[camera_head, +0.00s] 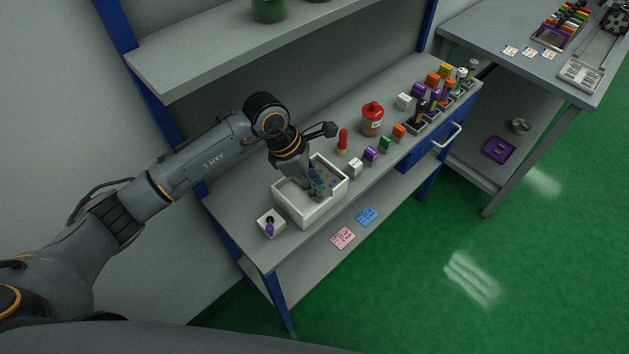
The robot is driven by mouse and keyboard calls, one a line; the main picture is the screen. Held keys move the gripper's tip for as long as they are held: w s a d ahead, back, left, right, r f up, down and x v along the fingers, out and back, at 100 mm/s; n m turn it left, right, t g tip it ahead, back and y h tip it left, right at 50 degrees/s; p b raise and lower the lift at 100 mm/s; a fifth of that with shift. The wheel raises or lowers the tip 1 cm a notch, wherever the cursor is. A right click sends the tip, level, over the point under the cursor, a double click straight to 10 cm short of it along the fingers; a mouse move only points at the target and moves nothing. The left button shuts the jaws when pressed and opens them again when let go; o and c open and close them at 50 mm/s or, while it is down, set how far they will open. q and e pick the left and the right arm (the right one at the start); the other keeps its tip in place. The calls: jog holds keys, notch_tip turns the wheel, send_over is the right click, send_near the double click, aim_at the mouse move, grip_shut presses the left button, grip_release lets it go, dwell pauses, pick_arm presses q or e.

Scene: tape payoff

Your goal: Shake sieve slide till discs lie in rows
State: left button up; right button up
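A white open-topped box (311,216) stands near the front left of the grey workbench. Inside it is a dark piece with small coloured spots (325,181), which looks like the sieve slide with discs; it is too small to make out any rows. My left gripper (312,183) reaches down into the box from above, at the left of this piece. The gripper's fingers are small and dark, so I cannot tell whether they are closed on it. The gripper hides part of the box's inside. My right gripper is out of view.
A small white block with a purple peg (269,228) stands left of the box. A red pestle-shaped object (343,141), a red-lidded jar (371,120) and several coloured blocks stand to the right. Pink (343,237) and blue (367,215) cards lie on the lower shelf.

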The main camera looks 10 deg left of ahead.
pick_arm(q)
grip_shut()
jog(key=shift+s+a+f+b, duration=0.1)
jog(key=shift+s+a+b, duration=0.25)
jog(key=shift+s+a, duration=0.5)
jog(key=shift+s, duration=0.25)
jog(key=o, duration=0.5)
grip_release()
jog(key=shift+o, duration=0.2)
jog(key=shift+r, duration=0.2)
jog(key=v, duration=0.5)
jog(key=s+a, duration=0.2)
jog(key=a, duration=0.9)
jog(key=shift+a, duration=0.4)
